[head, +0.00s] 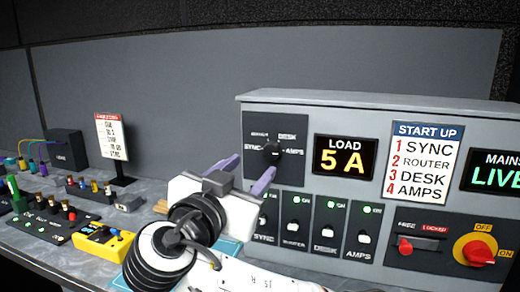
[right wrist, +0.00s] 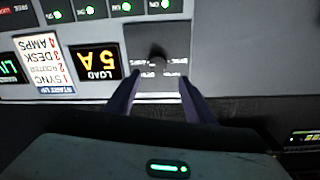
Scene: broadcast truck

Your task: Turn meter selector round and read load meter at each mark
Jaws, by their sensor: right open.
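The meter selector (head: 272,152) is a black knob on a dark plate with marks SYNC, DESK, AMPS and a small upper-left one, likely ROUTER. I cannot tell which mark it points at. The load meter (head: 345,157) beside it reads 5 A in yellow. My right gripper (head: 251,172) is open and empty in front of the selector plate. In the right wrist view, upside down, the selector (right wrist: 157,58) lies beyond and between the fingertips (right wrist: 160,77), apart from them. The load meter (right wrist: 97,63) shows there too. My left gripper is not in view.
Below the selector are several switches (head: 325,230) with green lights. To the right are a START UP list (head: 423,160), a LIVE mains display (head: 495,177), a lock slider (head: 420,245) and a red rotary switch (head: 480,253). Small boxes and a yellow unit (head: 103,241) clutter the left bench.

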